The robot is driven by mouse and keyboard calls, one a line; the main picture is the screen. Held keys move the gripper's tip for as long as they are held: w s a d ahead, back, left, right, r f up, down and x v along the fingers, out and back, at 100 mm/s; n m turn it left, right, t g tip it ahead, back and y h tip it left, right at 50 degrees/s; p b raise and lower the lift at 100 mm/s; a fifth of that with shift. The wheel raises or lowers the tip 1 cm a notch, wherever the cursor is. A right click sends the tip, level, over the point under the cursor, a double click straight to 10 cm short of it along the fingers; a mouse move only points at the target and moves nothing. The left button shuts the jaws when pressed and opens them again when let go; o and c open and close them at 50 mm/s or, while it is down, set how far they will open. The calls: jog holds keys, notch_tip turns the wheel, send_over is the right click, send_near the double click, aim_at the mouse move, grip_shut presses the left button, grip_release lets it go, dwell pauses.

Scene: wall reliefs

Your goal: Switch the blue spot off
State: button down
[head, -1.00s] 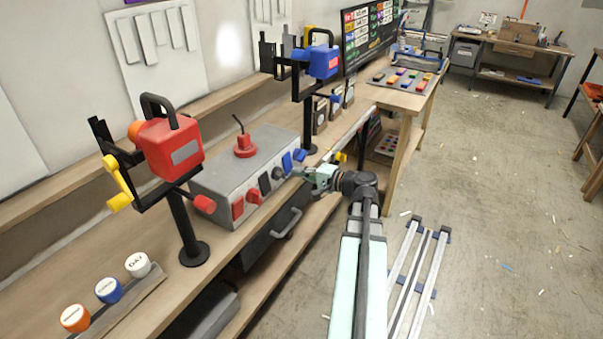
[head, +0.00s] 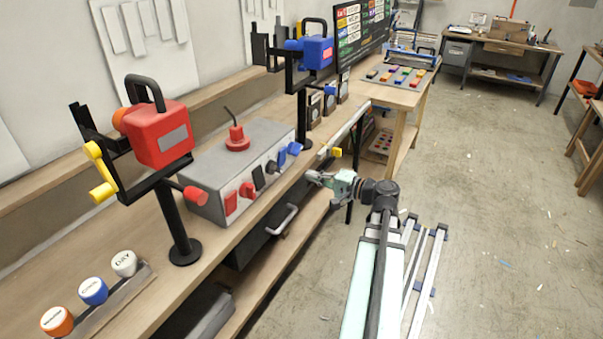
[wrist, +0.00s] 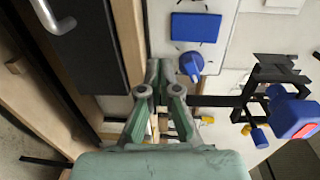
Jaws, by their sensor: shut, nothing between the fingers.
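The blue spot (head: 318,54) is a blue lamp on a black stand on the bench; it also shows at the right of the wrist view (wrist: 293,115). A grey control box (head: 205,165) has red, black and blue switches on its front. At its far end are a flat blue switch (head: 282,158) and a blue knob (head: 294,148). In the wrist view the flat blue switch (wrist: 196,28) lies above the blue knob (wrist: 188,62). My gripper (head: 311,177) is shut and empty, in front of the box's far end. Its fingertips (wrist: 162,66) appear just left of the knob, apparently apart from it.
A red lamp (head: 162,135) on a black stand is left of the box. A dark drawer (head: 262,238) with a grey handle is below the bench top. Labelled round buttons (head: 93,291) are at the near left. Floor to the right is mostly clear, with metal rails (head: 425,270).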

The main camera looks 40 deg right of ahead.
jog(key=f+v, duration=0.1)
jog(key=v, duration=0.5)
jog(key=shift+s+f+b, duration=0.25)
jog(key=shift+s+b, duration=0.05)
jog(key=shift+b, duration=0.1)
jog(key=shift+d, duration=0.1)
notch_tip(320, 180, down, 17)
jog(key=a+g+h, duration=0.2)
jog(key=a+g, duration=0.1)
jog(key=g, duration=0.3)
jog(key=s+a+f+n+g+p, duration=0.1)
jog(key=s+a+f+n+g, duration=0.15)
jog(key=a+f, duration=0.45)
jog(key=s+a+f+n+g, duration=0.1)
jog(key=a+f+g, duration=0.35)
jog(key=f, duration=0.45)
jog(key=s+a+f+n+g+h+p, duration=0.1)
jog(key=s+a+f+n+g+h, duration=0.1)
jog(key=s+a+f+n+g, duration=0.3)
jog(key=s+a+f+n+g+h+p, duration=0.1)
jog(key=s+a+f+n+g, duration=0.3)
jog(key=s+a+f, duration=0.7)
jog(key=s+a+n+h, duration=0.1)
jog(key=s+a, duration=0.6)
jog(key=shift+g, duration=0.4)
